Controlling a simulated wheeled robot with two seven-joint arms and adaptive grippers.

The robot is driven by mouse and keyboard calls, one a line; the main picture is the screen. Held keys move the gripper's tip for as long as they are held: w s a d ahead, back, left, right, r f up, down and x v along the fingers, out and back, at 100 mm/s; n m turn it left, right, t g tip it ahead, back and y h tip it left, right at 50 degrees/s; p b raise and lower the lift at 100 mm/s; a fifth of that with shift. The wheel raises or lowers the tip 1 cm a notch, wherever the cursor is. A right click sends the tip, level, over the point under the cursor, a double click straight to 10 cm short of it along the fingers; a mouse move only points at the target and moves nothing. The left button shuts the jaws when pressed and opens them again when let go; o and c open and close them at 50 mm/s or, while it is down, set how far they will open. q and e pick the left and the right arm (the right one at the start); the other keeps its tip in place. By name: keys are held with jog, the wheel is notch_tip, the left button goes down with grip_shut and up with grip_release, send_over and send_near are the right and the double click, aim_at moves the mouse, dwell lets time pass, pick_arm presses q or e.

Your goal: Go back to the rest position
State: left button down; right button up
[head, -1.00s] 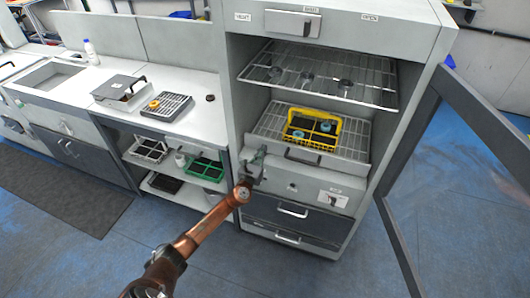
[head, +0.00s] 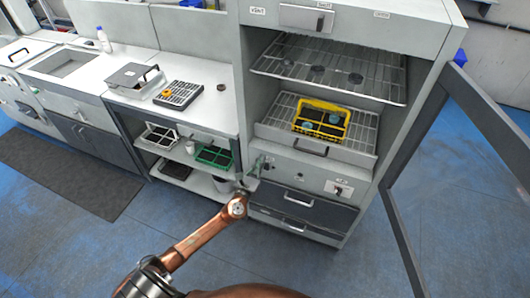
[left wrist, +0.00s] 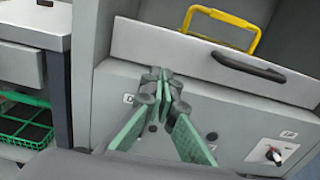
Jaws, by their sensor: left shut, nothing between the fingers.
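My left gripper (head: 252,172) is shut and empty. It is in front of the oven's lower front panel (head: 310,172), below the pulled-out shelf drawer. In the left wrist view its green-padded fingers (left wrist: 162,75) come together at the tips before the panel. The copper-coloured left arm reaches up from the bottom of the head view. My right gripper is not in view.
The oven stands open, its glass door (head: 440,190) swung to the right. A yellow crate (head: 322,120) sits on the drawer's wire rack. A counter with a dark rack (head: 179,94) is at left. A green crate (head: 214,157) is on the shelf below. Floor in front is clear.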

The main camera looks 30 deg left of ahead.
pick_arm(q)
jog(key=shift+s+d, duration=0.1)
jog(key=shift+s, duration=0.35)
jog(key=shift+f, duration=0.1)
jog(key=s+a+f+n+g+y, duration=0.1)
jog(key=s+a+f+n+g, duration=0.25)
jog(key=f, duration=0.65)
jog(key=s+a+f+n+g, duration=0.25)
jog(key=f+n, duration=0.25)
jog(key=f, duration=0.5)
jog(key=s+f+n+g, duration=0.4)
jog(key=s+f+n, duration=0.4)
jog(key=s+f, duration=0.9)
jog(key=s+d+f+n+g+h, duration=0.1)
jog(key=s+d+f+n, duration=0.3)
jog(key=s, duration=0.9)
jog(key=s+d+f+n+g+h, duration=0.1)
jog(key=s+d+f+n+g, duration=0.2)
jog(key=s+f+n, duration=0.4)
jog(key=s+d+f+n+g+h, duration=0.1)
jog(key=s+d+f+n+g, duration=0.2)
jog(key=s+f, duration=0.9)
jog(key=s+d+n, duration=0.2)
jog(key=s, duration=0.7)
jog(key=shift+s+d+h, duration=0.2)
jog(key=shift+h, duration=0.1)
